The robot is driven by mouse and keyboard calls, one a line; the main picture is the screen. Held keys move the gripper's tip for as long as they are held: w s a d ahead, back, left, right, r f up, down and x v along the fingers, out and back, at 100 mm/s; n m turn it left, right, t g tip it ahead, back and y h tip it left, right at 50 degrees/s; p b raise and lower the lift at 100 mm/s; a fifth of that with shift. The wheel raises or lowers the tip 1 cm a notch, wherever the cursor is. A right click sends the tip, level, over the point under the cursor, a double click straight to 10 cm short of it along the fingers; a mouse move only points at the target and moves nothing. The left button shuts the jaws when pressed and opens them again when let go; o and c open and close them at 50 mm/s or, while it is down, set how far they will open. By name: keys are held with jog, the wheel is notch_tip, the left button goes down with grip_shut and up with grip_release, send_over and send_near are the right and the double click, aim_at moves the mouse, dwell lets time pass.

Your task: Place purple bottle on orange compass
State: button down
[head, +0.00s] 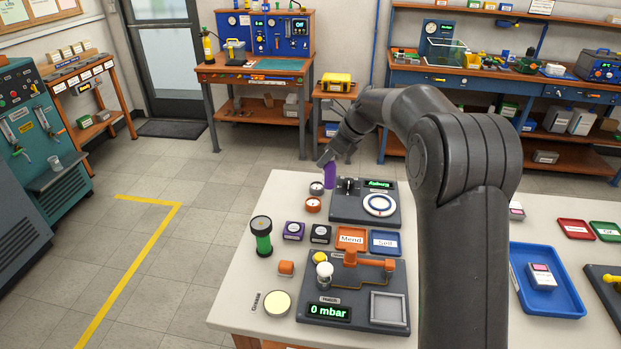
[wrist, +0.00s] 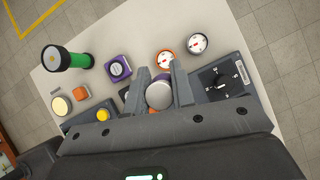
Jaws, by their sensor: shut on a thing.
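The purple bottle (head: 329,177) is held upright or nearly so by my gripper (head: 326,160), near the far edge of the table. In the wrist view its grey round top (wrist: 159,95) sits between the two fingers of my gripper (wrist: 160,84). The orange compass (head: 313,205) lies flat on the table, left of and nearer than the bottle in the head view. It also shows in the wrist view (wrist: 165,59), just beyond the fingertips, with nothing on it. I cannot tell how high the bottle's base is above the table.
A grey-white compass (head: 316,188) lies beside the orange one. A dark panel with a dial (head: 365,208) stands close on the right. A purple square gauge (head: 293,231), a black gauge (head: 320,234) and a green flashlight (head: 262,236) stand nearer. The table's left strip is mostly bare.

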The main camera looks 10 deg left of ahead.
jog(key=s+x, duration=0.1)
jog(key=x, duration=0.7)
jog(key=shift+w+a, duration=0.25)
jog(key=shift+w, duration=0.15)
jog(key=shift+f, duration=0.2)
jog(key=c, duration=1.2)
grip_release()
jog(key=shift+c, duration=0.2)
